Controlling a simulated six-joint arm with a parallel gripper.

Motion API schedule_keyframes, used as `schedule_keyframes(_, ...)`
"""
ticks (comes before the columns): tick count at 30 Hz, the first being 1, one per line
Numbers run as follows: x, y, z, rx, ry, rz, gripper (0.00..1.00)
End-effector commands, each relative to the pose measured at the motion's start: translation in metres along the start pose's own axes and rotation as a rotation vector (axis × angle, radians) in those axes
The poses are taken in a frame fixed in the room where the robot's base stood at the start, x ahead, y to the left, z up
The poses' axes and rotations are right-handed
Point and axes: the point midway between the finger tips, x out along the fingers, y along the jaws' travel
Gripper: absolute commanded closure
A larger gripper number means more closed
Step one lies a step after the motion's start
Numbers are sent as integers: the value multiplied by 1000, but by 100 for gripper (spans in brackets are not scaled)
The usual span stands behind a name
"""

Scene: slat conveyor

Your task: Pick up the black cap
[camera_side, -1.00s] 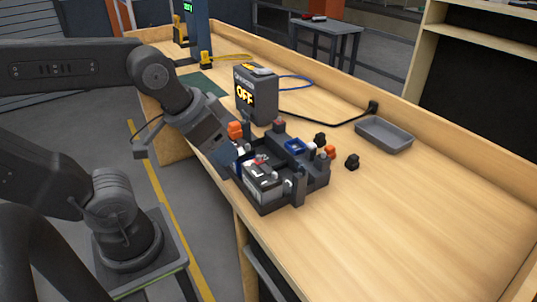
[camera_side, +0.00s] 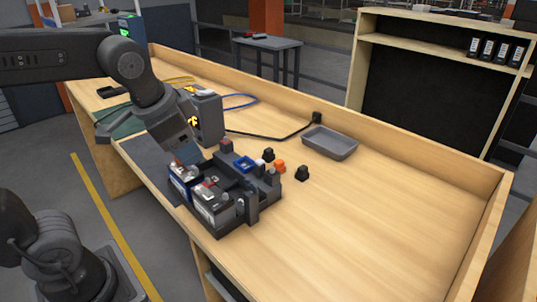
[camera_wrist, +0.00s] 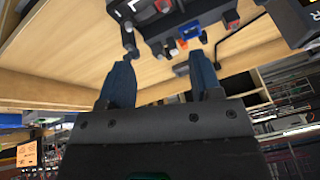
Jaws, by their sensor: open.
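A black cap (camera_side: 302,173) stands on the bench to the right of the dark battery fixture (camera_side: 250,210). A second black cap (camera_side: 268,154) stands behind the fixture, near an orange cap (camera_side: 279,166). My gripper (camera_side: 188,158) is above the fixture's back left part, well away from both black caps. In the wrist view my gripper (camera_wrist: 162,85) has its two blue fingers apart with nothing between them. A small black piece (camera_wrist: 129,42) shows beyond the left fingertip; I cannot tell which cap it is.
Batteries (camera_side: 213,205) sit in the fixture. A grey tray (camera_side: 330,143) lies behind the caps, with a black cable (camera_side: 270,136) beside it. A dark box (camera_side: 208,118) stands behind my gripper. The bench's front right is clear, and a raised wooden edge (camera_side: 420,167) runs along the back.

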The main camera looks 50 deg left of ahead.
Motion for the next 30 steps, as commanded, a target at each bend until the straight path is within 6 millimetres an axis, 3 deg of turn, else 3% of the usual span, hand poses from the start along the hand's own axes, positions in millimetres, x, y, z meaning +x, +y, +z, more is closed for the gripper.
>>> schedule_keyframes(1, 2, -7, -20, 84, -36, -5, 42)
schedule_keyframes(8, 21, -37, -97, 483, -190, -14, 42)
schedule_keyframes(18, 97, -67, -188, 1024, -426, 50, 42)
schedule_keyframes(24, 139, -74, -212, 1229, -523, 104, 42)
schedule_keyframes(30, 156, -77, -216, 1298, -556, 127, 42)
